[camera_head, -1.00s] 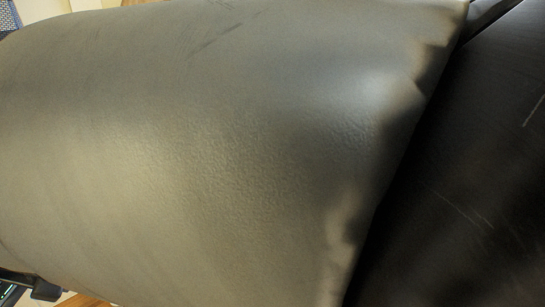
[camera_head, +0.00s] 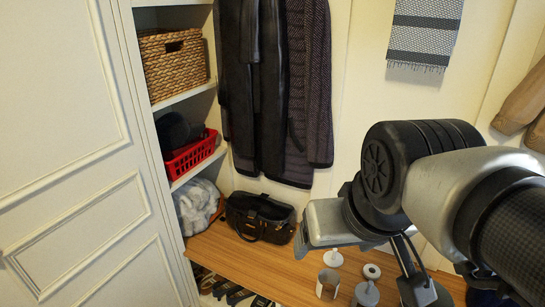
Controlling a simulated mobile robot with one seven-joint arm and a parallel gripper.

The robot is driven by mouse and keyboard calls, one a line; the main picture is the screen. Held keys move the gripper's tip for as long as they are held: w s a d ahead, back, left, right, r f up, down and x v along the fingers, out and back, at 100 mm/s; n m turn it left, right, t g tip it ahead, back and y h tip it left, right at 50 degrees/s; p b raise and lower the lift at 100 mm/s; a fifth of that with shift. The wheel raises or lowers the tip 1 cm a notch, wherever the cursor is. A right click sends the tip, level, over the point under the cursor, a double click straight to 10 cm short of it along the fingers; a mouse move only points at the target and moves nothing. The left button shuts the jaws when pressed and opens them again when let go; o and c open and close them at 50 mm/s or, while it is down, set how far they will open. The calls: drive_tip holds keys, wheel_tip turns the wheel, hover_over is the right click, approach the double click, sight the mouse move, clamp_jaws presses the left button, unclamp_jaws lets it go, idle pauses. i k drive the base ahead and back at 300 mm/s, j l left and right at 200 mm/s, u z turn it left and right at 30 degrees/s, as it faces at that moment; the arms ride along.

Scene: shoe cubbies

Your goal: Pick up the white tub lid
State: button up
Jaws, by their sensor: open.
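Several small pale objects stand on the wooden bench at the lower middle of the head view. One is a small white disc-like piece (camera_head: 333,258), one a pale cylinder (camera_head: 328,284), and one a grey-white piece with a ringed top (camera_head: 367,292). I cannot tell which, if any, is the white tub lid. My arm comes in from the right and hides part of the bench. The dark end part of my gripper (camera_head: 418,290) is at the lower edge, right of these objects. Its fingertips are not clearly visible, and I see nothing held.
A black bag (camera_head: 259,217) sits on the wooden bench (camera_head: 240,255). Left of it are shelves with a wicker basket (camera_head: 173,62), a red basket (camera_head: 190,158) and a fluffy pale item (camera_head: 198,206). Dark coats (camera_head: 275,85) hang above. Shoes (camera_head: 232,294) are below the bench.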

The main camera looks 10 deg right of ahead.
sight(333, 258)
drive_tip(key=i+j+z, duration=0.25)
drive_tip(key=z, duration=0.15)
drive_tip(key=i+j+z, duration=0.15)
drive_tip(key=z, duration=0.2)
drive_tip(key=i+j+z, duration=0.15)
drive_tip(key=j+z, duration=0.25)
